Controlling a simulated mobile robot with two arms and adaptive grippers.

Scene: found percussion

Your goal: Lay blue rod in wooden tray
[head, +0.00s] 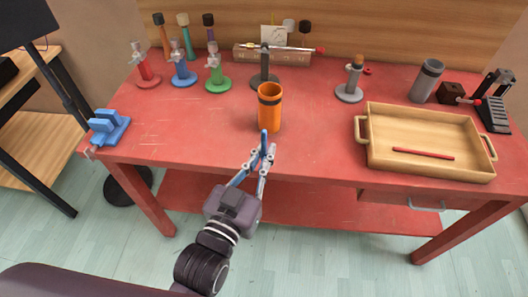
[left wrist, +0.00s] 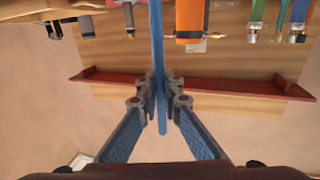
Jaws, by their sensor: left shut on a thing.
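My left gripper (head: 263,158) is shut on the blue rod (head: 264,142). It holds the rod near the table's front edge, just in front of the orange cup. In the left wrist view the blue rod (left wrist: 157,60) runs up between the fingertips of the left gripper (left wrist: 160,92). The wooden tray (head: 384,155) lies on the right part of the red table, well to the right of the gripper. A red rod (head: 423,154) lies inside the tray. My right gripper is not in view.
The orange cup (head: 269,112) stands close behind the rod. Red, blue and green stands (head: 217,83) are at the back left, and a grey stand (head: 349,92) is behind the tray. A grey cup (head: 426,80) stands at the back right. The table between orange cup and tray is clear.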

